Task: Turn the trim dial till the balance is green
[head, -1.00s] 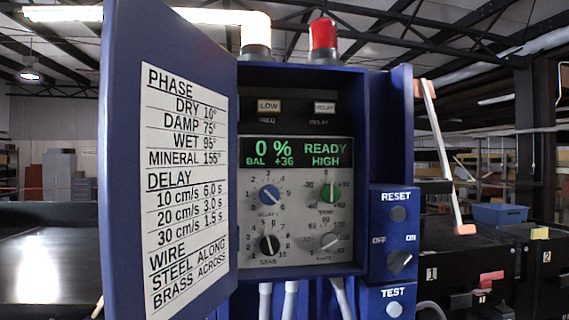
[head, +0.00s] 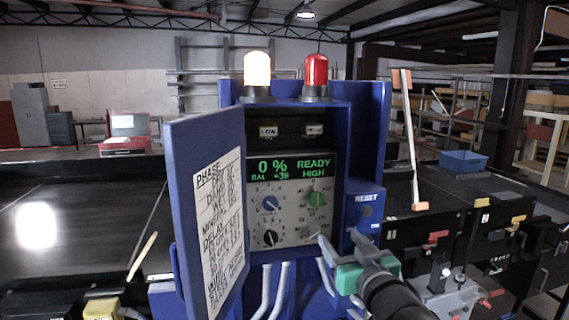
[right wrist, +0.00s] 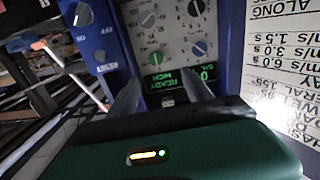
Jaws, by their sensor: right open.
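The trim dial (head: 317,199) is the green knob at the upper right of the dial panel in the open blue cabinet. It also shows in the right wrist view (right wrist: 155,58), upside down. The display (head: 292,168) above it reads 0 %, BAL +36 and READY HIGH in green letters. My right gripper (head: 340,239) is open and empty, in front of the cabinet's lower right and below the trim dial. In the right wrist view its two fingers point toward the panel, apart from the dial. My left gripper is not in view.
A blue dial (head: 270,203), a black dial (head: 270,238) and a pale dial (right wrist: 148,19) share the panel. The cabinet door (head: 205,215) stands open on the left. A reset box (head: 366,210) is on the right. A lit white lamp (head: 256,66) and red lamp (head: 316,71) stand on top.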

